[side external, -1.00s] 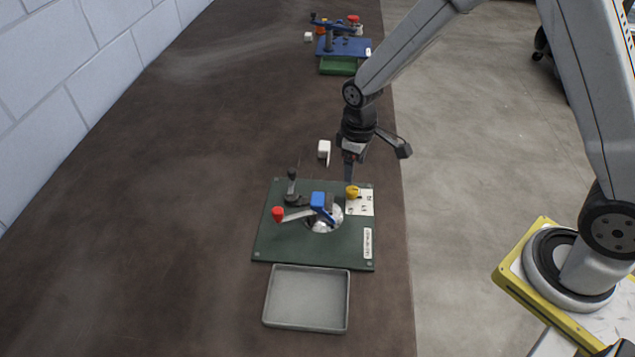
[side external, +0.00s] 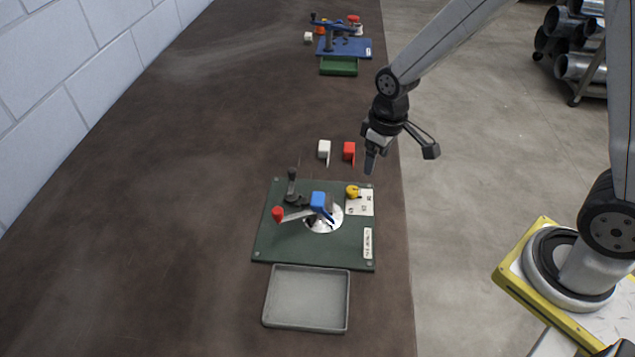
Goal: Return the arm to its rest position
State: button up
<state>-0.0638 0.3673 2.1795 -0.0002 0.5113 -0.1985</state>
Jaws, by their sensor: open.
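My gripper (side external: 398,162) is open and empty. It hangs in the air by the table's right edge, above and to the right of the green board (side external: 270,240). On the board are a lever with a red knob (side external: 278,214), a blue part (side external: 318,201) over a shiny round disc (side external: 330,223), a dark upright post (side external: 292,182) and a yellow knob (side external: 352,191) beside a white label plate (side external: 361,206). My gripper touches none of them.
An empty grey tray (side external: 307,298) lies in front. A blue board (side external: 344,47) and green tray (side external: 339,66) sit far back. The table's left side is clear.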

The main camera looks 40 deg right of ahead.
jog(key=s+d+r+m+t, duration=0.1)
jog(key=s+d+r+m, duration=0.1)
jog(key=s, duration=0.7)
jog(key=shift+d+r+m+t, duration=0.2)
jog(key=shift+r+m+t, duration=0.1)
jog(key=shift+r+m, duration=0.25)
